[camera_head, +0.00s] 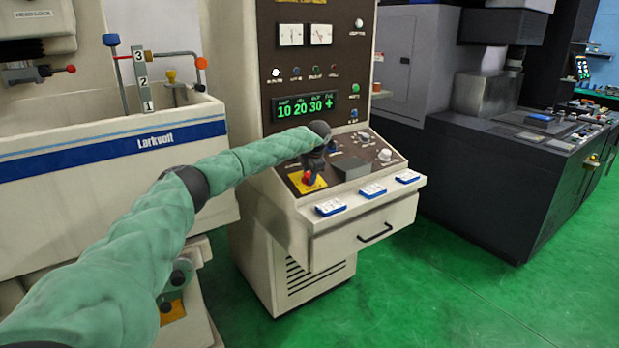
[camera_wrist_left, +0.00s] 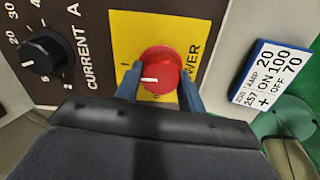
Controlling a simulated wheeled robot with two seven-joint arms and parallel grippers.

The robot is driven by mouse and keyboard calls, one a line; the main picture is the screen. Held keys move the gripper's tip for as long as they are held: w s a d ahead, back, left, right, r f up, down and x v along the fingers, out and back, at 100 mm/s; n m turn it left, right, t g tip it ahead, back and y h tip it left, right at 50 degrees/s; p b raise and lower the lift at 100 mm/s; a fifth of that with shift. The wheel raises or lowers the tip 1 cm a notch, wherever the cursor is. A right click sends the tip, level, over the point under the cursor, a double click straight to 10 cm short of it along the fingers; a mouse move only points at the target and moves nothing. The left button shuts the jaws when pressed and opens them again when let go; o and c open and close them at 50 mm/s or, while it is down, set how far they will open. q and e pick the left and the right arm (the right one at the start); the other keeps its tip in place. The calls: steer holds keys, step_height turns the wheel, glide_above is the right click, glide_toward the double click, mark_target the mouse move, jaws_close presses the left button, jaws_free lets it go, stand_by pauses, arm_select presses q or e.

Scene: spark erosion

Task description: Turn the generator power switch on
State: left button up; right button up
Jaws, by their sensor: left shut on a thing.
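The power switch is a red round knob (camera_wrist_left: 162,66) on a yellow plate (camera_wrist_left: 135,32) marked "...WER" in the left wrist view. Its white pointer line points to the left of that view. My left gripper (camera_wrist_left: 160,88) has its two blue fingers on either side of the knob, shut on it. In the head view the red knob (camera_head: 308,178) shows small below my gripper (camera_head: 311,170), on the sloping panel of the generator cabinet (camera_head: 335,230). The fingers hide part of the plate's lettering. My right gripper is not in view.
A black CURRENT A knob (camera_wrist_left: 42,52) sits beside the yellow plate. A grey block (camera_head: 351,167) and other knobs share the panel. Blue-edged cards (camera_head: 330,207) lie along its front ledge. The green display (camera_head: 304,106) is lit. Green floor in front is clear.

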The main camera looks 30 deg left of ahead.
arm_select(q)
steer(key=shift+m, duration=0.3)
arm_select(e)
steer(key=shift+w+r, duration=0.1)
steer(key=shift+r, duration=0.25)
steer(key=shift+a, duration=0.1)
arm_select(q)
steer(key=o, duration=1)
steer(key=shift+c, duration=0.2)
steer(key=shift+r, duration=0.1)
steer(key=shift+d+r, duration=0.1)
steer(key=shift+r, duration=0.1)
steer(key=b+v, duration=0.2)
steer(key=v, duration=0.5)
steer(key=shift+b, duration=0.3)
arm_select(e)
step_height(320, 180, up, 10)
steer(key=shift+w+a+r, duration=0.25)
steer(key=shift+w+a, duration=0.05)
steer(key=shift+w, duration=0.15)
